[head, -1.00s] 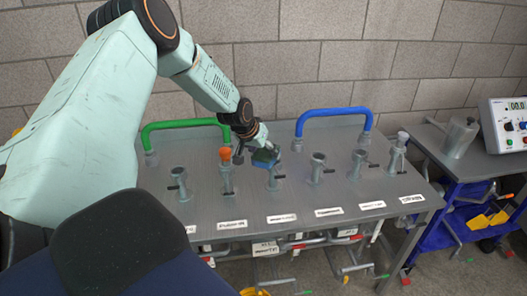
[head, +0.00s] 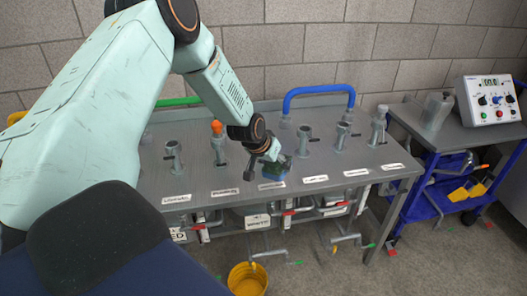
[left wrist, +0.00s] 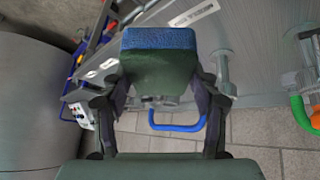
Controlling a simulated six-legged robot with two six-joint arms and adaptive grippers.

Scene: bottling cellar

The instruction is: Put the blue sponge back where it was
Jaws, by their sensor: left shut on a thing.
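The blue sponge (head: 279,168), blue with a dark green side, is held in my left gripper (head: 272,158) over the front middle of the grey metal bench (head: 230,180). In the left wrist view the sponge (left wrist: 158,39) sits between the two dark fingers of the left gripper (left wrist: 160,82), its blue face at the far end. The gripper is shut on it. I cannot tell whether the sponge touches the bench top. The sponge and gripper hide part of the bench behind them. My right gripper is not in view.
Several upright metal pipe stubs stand on the bench, one with an orange cap (head: 216,127). A blue pipe handle (head: 318,90) and a green one (head: 180,101) rise at the back. A yellow bucket (head: 248,280) is on the floor. A blue cart (head: 428,200) stands right.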

